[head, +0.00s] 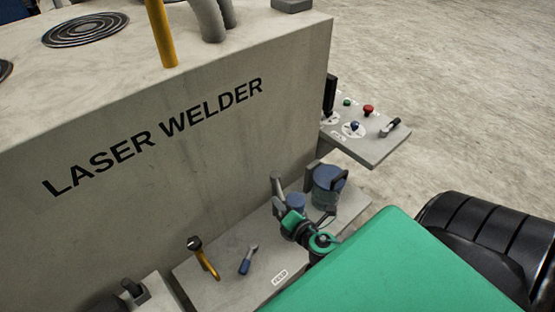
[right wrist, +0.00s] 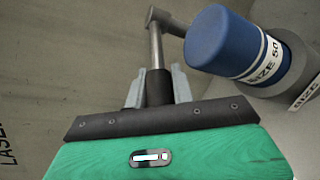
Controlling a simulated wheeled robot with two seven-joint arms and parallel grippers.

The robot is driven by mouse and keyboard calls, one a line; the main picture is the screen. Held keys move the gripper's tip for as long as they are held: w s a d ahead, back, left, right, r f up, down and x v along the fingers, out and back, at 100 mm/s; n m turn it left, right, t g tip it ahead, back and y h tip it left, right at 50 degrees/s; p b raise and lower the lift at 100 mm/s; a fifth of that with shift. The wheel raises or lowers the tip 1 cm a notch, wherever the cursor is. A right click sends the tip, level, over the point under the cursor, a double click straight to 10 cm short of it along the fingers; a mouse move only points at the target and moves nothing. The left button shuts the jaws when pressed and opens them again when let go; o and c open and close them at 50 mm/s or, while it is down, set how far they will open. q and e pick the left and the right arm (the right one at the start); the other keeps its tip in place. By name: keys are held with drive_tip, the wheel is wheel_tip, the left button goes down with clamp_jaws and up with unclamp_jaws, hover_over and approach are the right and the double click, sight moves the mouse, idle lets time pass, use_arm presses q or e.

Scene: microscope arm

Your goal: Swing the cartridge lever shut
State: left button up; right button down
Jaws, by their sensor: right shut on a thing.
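The cartridge lever (right wrist: 156,48) shows in the right wrist view as a grey rod with a dark grip, rising to a joint at the top. My right gripper (right wrist: 157,88) is shut on the dark grip, one pale finger on each side. The blue cartridge (right wrist: 222,42), marked SIZE 50, sits in a grey holder (right wrist: 292,68) to the right of the lever. My left gripper is not in view.
The grey LASER WELDER housing (head: 180,130) stands behind the low shelf (head: 225,262). A larger blue cylinder (head: 328,182) stands at the right. A yellow-handled lever (head: 205,262) and a blue-handled lever (head: 248,260) are to the left. A control panel (head: 372,147) juts out above.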

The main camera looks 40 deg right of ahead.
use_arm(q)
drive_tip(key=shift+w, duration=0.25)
use_arm(e)
drive_tip(key=c, duration=1.2)
unclamp_jaws()
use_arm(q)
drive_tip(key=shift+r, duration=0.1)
use_arm(e)
drive_tip(key=shift+w+a, duration=0.1)
